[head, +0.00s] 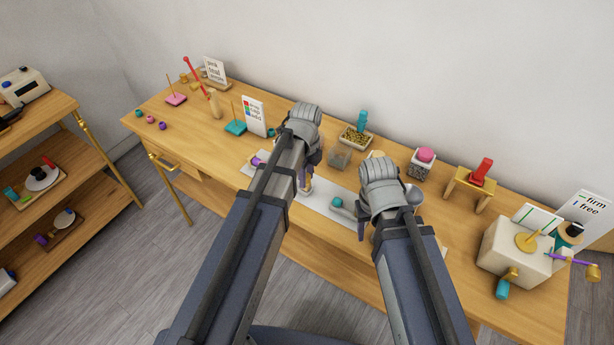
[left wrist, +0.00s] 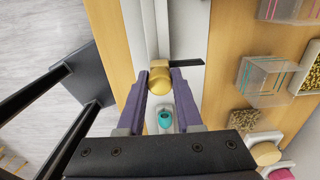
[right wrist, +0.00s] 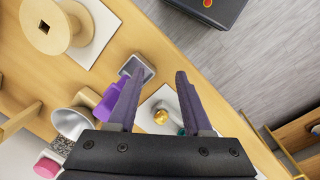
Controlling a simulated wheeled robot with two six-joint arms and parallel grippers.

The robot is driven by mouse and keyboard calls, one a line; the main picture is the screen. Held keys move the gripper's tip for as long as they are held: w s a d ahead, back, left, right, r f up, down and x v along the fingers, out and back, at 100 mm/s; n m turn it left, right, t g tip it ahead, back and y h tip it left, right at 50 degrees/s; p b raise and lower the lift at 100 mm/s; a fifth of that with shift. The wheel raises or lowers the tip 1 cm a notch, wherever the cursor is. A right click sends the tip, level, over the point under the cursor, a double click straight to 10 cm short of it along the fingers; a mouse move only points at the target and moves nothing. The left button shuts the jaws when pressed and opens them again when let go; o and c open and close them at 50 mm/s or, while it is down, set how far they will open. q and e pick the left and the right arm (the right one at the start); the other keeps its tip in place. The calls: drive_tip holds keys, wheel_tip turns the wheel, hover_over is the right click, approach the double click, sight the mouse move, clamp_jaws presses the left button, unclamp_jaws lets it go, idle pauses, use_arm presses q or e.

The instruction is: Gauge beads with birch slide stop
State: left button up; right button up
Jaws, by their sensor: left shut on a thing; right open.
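In the head view this gripper (head: 305,186) is low over a white strip (head: 320,204). A teal bead (head: 336,201) sits on a grey holder on that strip, between the grippers. The bead (left wrist: 165,118) also shows between my left fingers in the left wrist view. My right gripper (right wrist: 157,80) is open and empty, above the strip's right part. The arms hide much of the strip.
Behind the strip stand a clear box (head: 340,157), a tray of gold beads (head: 352,138) and a pink-topped jar (head: 422,160). A white box with a gold disc (head: 508,252) stands at the right. Loose beads (head: 150,119) lie at the left. The table's front edge is close.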

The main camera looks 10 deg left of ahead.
use_arm(q)
drive_tip(key=shift+w+a, duration=0.45)
drive_tip(key=shift+a, duration=0.85)
drive_tip(key=shift+w+a, duration=0.5)
drive_tip(key=shift+a, duration=0.85)
drive_tip(key=shift+w+a, duration=0.45)
drive_tip(key=shift+a, duration=0.85)
drive_tip(key=shift+w+a, duration=0.25)
drive_tip(key=shift+a, duration=0.4)
drive_tip(key=shift+w+a, duration=0.2)
drive_tip(key=shift+a, duration=0.5)
drive_tip(key=shift+w+a, duration=0.25)
drive_tip(key=shift+a, duration=0.4)
idle(1.1)
drive_tip(key=o, duration=1)
